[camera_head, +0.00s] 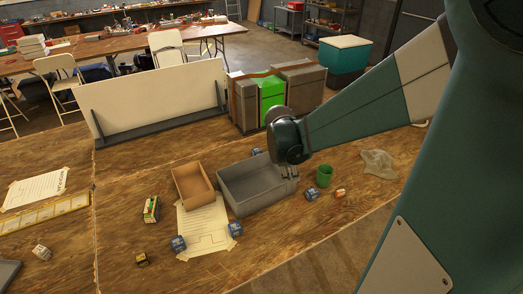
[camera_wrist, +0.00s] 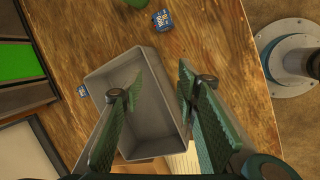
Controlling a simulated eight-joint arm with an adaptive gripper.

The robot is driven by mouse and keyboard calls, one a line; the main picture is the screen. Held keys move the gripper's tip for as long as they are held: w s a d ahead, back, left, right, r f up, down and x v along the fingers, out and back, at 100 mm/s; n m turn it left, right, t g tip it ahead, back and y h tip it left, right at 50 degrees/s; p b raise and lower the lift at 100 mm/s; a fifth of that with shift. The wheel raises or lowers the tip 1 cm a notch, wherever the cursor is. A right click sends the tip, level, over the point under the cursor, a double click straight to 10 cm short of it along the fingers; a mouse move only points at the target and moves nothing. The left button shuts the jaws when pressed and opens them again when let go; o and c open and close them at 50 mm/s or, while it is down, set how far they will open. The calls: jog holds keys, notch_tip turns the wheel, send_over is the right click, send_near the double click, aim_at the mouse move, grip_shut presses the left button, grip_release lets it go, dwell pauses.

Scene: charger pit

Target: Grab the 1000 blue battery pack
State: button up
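Several small blue boxes with pale markings lie on the wooden table: one near the green cup (camera_head: 312,194), one behind the grey bin (camera_head: 256,152), and two on or beside the paper sheet, at its left (camera_head: 178,243) and right (camera_head: 235,229). Their print is too small to read. The wrist view shows one blue box by the cup (camera_wrist: 162,20) and one at the bin's left side (camera_wrist: 82,91). My gripper (camera_head: 290,173) is above the right end of the bin. In the wrist view its fingers (camera_wrist: 160,76) are apart with nothing between them.
The grey bin (camera_head: 249,197) looks empty and lies under my gripper. A cardboard box (camera_head: 194,199) stands left of it. The green cup (camera_head: 324,176), a small orange-white item (camera_head: 340,193) and a clear bag (camera_head: 377,161) are to the right. Tall boxes (camera_head: 271,92) stand behind.

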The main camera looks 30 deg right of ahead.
aim_at(312, 191)
jog(key=d+f+n+g+h+b, duration=0.1)
jog(key=d+f+n, duration=0.3)
jog(key=d+f, duration=0.7)
jog(key=shift+w+f+n+g+b, duration=0.45)
jog(key=shift+f+g, duration=0.25)
jog(key=shift+f, duration=0.1)
jog(key=shift+s+d, duration=0.1)
jog(key=shift+b+x, duration=0.3)
jog(key=shift+x, duration=1)
jog(key=shift+b+x, duration=0.85)
jog(key=shift+x, duration=1.75)
jog(key=shift+s, duration=0.1)
jog(key=shift+c, duration=0.6)
jog(key=c, duration=0.5)
